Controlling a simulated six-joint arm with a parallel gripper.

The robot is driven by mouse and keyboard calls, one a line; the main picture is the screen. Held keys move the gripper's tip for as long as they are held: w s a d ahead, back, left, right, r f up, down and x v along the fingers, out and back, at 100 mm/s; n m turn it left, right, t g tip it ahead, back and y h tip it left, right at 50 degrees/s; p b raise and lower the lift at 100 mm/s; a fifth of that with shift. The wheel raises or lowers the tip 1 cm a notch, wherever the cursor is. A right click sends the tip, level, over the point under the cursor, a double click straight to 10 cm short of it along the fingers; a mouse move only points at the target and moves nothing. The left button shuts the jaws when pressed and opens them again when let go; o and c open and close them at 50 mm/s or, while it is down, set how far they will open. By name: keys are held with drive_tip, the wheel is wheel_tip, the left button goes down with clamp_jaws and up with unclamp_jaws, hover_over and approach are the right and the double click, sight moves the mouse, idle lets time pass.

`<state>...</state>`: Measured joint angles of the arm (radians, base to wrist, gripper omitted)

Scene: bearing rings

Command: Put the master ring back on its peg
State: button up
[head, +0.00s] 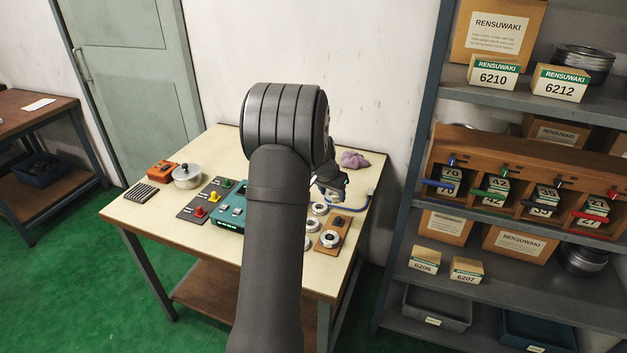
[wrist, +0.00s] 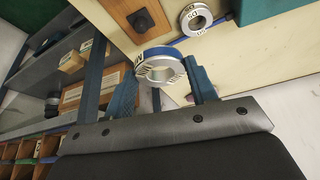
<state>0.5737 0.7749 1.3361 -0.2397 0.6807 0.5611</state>
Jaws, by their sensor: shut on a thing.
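My gripper (wrist: 162,72) is shut on a silver ring (wrist: 166,75) with a blue band and markings too small to read. The ring sits between the two blue fingers, apparently above the table's edge. In the head view my gripper (head: 330,187) is over the back right of the table, partly hidden by my arm. The wooden rack (head: 470,152) on the shelf at right has coloured pegs sticking out: a blue peg (head: 440,183) at left, a green peg (head: 489,193), and a red peg (head: 592,217) at right. Numbered boxes sit in its compartments.
A wooden board (head: 335,228) with a dark knob lies at the table's right edge, with loose rings beside it. A teal device (head: 232,208), a lidded pot (head: 187,175) and a purple cloth (head: 354,159) are also on the table. A gap separates table and shelves.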

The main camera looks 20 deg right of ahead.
sight(338, 198)
drive_tip(key=shift+s+d+f, duration=0.75)
drive_tip(key=shift+f, duration=2.1)
drive_tip(key=shift+f, duration=0.25)
drive_tip(key=shift+f, duration=0.7)
drive_tip(key=shift+f, duration=0.75)
drive_tip(key=o, duration=1.3)
